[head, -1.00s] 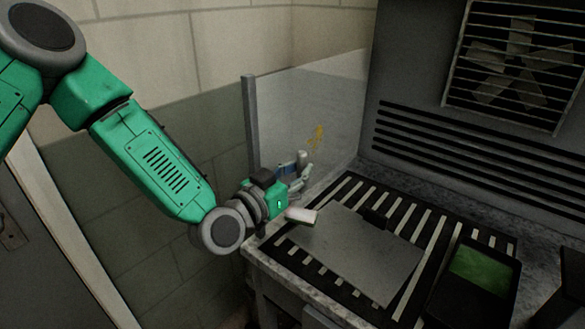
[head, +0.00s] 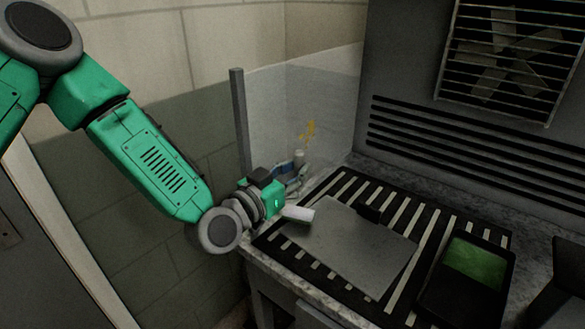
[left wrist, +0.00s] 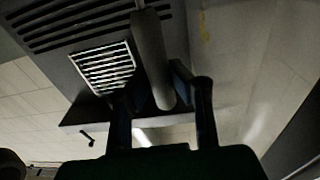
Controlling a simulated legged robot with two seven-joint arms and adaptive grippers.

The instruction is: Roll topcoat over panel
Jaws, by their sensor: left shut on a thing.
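The bare grey panel (head: 355,250) lies flat on the slatted bench top, with no green visible on it. My left gripper (head: 294,174) is at the panel's far left side, its fingers closed on the paint roller. The roller's white sleeve (head: 298,214) is at the panel's left corner; I cannot tell whether it touches. In the left wrist view the roller's dark handle (left wrist: 152,62) stands between the two fingers (left wrist: 160,95). A black paint tray (head: 455,302) right of the panel holds green paint (head: 476,262). My right gripper is not in view.
A clear screen with a grey post (head: 240,125) stands behind my left gripper. A vented booth wall with a fan (head: 497,65) closes the back. A dark object (head: 569,275) is at the right edge.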

